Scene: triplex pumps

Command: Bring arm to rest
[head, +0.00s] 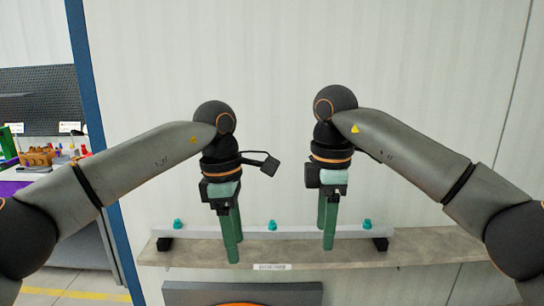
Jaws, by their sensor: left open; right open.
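My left gripper (235,250) hangs with its green fingers pointing down in front of the grey shelf. It is open, with nothing seen between the fingers. My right gripper (325,238) hangs the same way to its right, also open and with nothing seen between its fingers. Both arms are bent, and the two grippers are apart from each other. From this angle I cannot tell how far the fingertips are from the shelf.
The narrow shelf (410,258) on the pale wall bears a light rail (290,234) with several teal knobs (272,225). A dark panel (190,293) is below. A blue post (89,85) stands left, with a cluttered workbench (40,157) beyond it. The upper wall is clear.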

